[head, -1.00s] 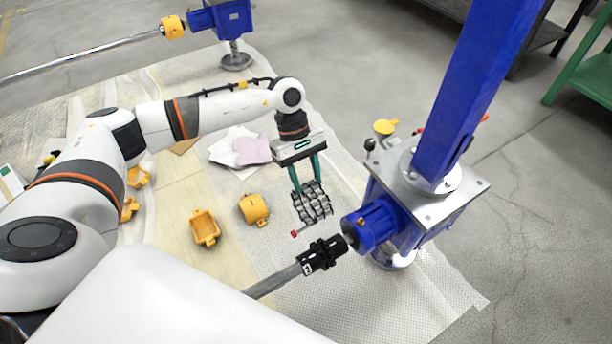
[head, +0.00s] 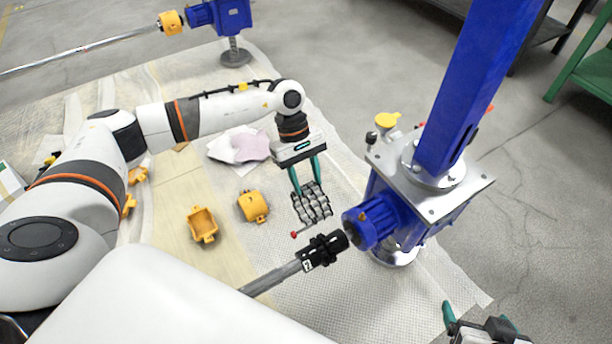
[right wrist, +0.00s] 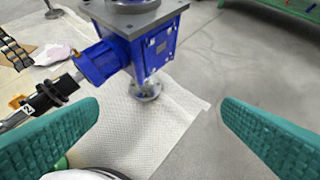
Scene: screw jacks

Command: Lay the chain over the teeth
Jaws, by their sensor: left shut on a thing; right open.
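The chain (head: 312,205) is a dark, short, wide roller chain with a red-tipped pin (head: 294,235) at its lower left end. My left gripper (head: 308,186) is shut on the chain's upper end and holds it hanging above the sheet, up and left of the coupling. The black toothed coupling (head: 324,250) sits on the grey shaft (head: 272,280) beside the blue jack's input; it also shows in the right wrist view (right wrist: 50,95). My right gripper (head: 480,322) is open and empty at the lower right; its green fingers frame the right wrist view (right wrist: 160,135).
The blue screw jack (head: 405,215) with its tall blue column (head: 478,80) stands right of the coupling. Orange cover halves (head: 203,224) (head: 253,206) and cloths (head: 240,146) lie on the sheet. A green bench (head: 588,75) stands at the upper right. The floor at right is clear.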

